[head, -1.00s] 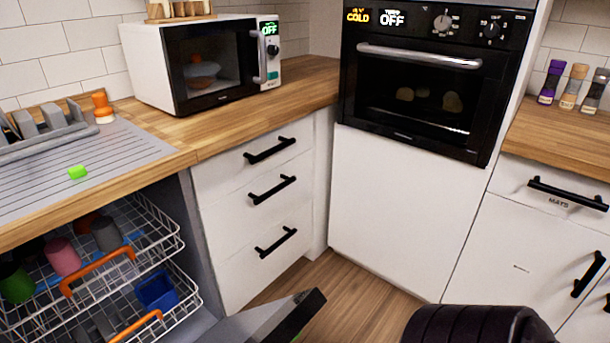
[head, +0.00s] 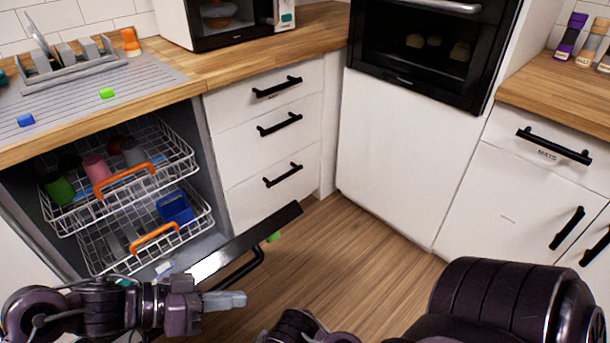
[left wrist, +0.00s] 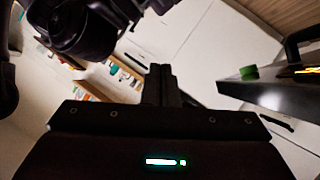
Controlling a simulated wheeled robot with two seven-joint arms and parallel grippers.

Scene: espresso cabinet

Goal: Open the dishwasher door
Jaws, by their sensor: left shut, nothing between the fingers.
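The dishwasher door (head: 218,262) is swung down and outward at the lower left of the head view, with a black bar handle (head: 243,272) on its outer side. The racks inside are exposed. My left gripper (head: 228,299) is in front of the door, close to its handle in the picture. Its fingers are shut and empty; I cannot tell if they touch the door. In the left wrist view the fingers (left wrist: 160,85) are together, and the dark door (left wrist: 270,95) is at the right. My right gripper is not in view.
The upper rack (head: 180,160) holds cups; the lower rack (head: 205,222) holds a blue container (head: 175,208). White drawers (head: 270,135) stand right of the dishwasher.

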